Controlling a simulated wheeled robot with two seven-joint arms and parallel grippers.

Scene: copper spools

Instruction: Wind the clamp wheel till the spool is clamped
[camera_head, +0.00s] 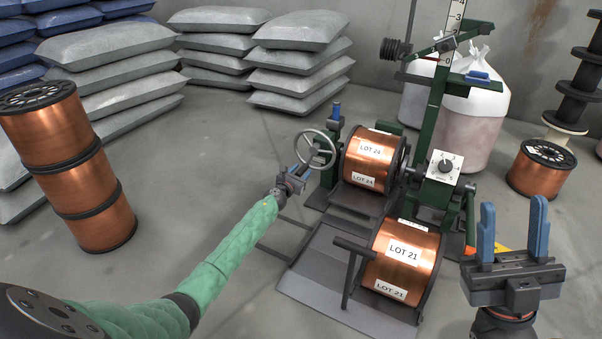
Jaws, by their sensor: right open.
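The clamp wheel (334,149) is a grey spoked handwheel on the left of the dark green machine (433,120). The copper spool marked LOT 24 (371,172) sits just right of the wheel, between the machine's supports.
A second spool marked LOT 21 (403,258) lies on the machine's front plate, by a dark T-shaped bar (352,254). A stack of copper spools (88,185) stands at the left, another spool (541,170) at the right. Grey sacks (301,62) line the back.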

